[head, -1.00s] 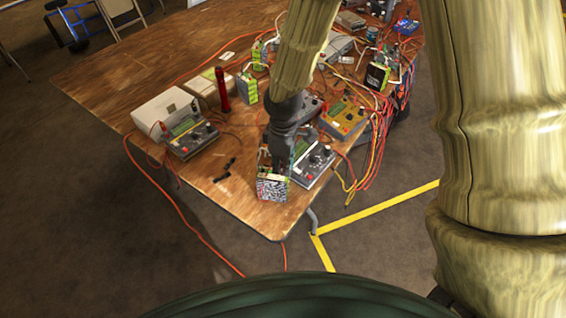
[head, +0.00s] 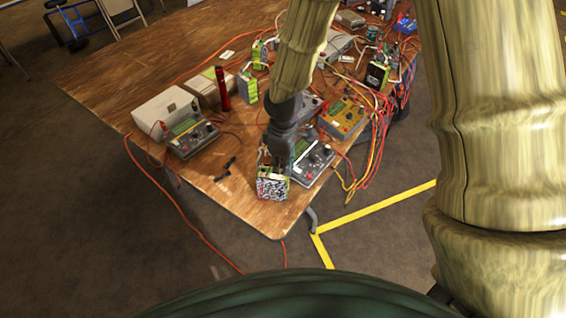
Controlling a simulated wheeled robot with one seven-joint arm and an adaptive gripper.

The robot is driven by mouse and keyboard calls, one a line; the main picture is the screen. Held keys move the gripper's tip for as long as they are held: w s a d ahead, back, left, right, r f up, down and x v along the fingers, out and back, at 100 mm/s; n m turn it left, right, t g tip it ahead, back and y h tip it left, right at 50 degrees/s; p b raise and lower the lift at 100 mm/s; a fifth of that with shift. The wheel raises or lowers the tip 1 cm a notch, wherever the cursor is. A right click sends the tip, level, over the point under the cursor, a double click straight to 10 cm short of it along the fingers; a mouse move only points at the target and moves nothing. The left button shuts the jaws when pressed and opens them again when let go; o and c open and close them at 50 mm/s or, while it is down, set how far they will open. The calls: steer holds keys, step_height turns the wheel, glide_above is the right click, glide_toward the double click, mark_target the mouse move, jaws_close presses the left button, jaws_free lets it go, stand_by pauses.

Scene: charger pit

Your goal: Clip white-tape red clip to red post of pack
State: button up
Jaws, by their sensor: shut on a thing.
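My gripper (head: 277,160) reaches down at the near corner of the wooden table (head: 150,75), just above and behind a battery pack (head: 272,188) with a black-and-white patterned side and a green-yellow edge. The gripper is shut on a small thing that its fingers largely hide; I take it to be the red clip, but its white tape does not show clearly. The red post of the pack is hidden or too small to tell. I cannot tell whether the clip touches the post.
A grey charger (head: 311,160) stands close to the right of the pack. Another charger (head: 192,136), a yellow charger (head: 342,117) and a red cylinder (head: 222,90) stand farther back. Red and yellow cables (head: 368,160) hang over the right edge. Small black pieces (head: 226,168) lie left of the pack.

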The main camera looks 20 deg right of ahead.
steer(key=o, duration=0.9)
steer(key=shift+o, duration=0.9)
steer(key=shift+r, duration=0.2)
steer(key=shift+r+p, duration=3.35)
steer(key=shift+r, duration=0.25)
